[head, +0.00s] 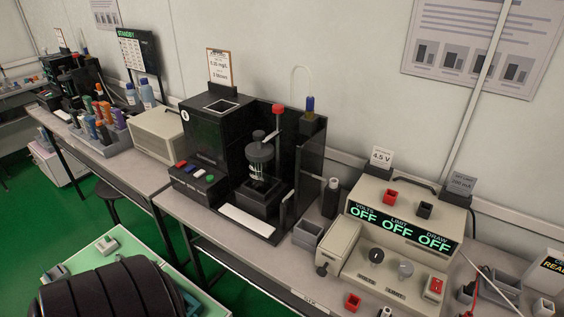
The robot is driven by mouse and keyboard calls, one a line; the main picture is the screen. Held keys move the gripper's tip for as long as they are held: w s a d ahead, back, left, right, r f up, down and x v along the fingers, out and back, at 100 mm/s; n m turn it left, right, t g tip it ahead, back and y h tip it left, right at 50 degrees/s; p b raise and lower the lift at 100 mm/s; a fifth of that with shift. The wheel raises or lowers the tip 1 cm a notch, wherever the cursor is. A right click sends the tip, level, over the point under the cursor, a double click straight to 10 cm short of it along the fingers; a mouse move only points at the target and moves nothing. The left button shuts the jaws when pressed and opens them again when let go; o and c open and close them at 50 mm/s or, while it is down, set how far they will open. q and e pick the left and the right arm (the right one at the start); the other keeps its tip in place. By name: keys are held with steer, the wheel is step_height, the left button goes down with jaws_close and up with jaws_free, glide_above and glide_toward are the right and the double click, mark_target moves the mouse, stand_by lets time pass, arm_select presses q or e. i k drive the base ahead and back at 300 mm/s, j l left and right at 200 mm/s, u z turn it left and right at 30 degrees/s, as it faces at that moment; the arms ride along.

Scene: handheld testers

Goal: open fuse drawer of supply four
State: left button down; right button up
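A beige power supply (405,223) stands on the bench at the right. Its three displays, marked VOLTS, LIMIT and DRAW, read OFF. Below are two knobs and a red switch (436,286); a red and a black terminal sit on top. A card reading 4.5 V (381,158) stands behind it. A beige block (340,243) with a dark round knob (322,270) adjoins its left side. I cannot read a supply number, and I cannot tell which part is the fuse drawer. Neither of my grippers is in view.
A black tester (205,138) with a clear-walled bay and a row of coloured buttons stands left of the supply. A small grey open box (308,233) sits between them. Leads and small blocks lie at the right. A bottle rack (107,138) is farther left.

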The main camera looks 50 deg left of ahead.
mark_target(325, 262)
steer(key=u, duration=1.05)
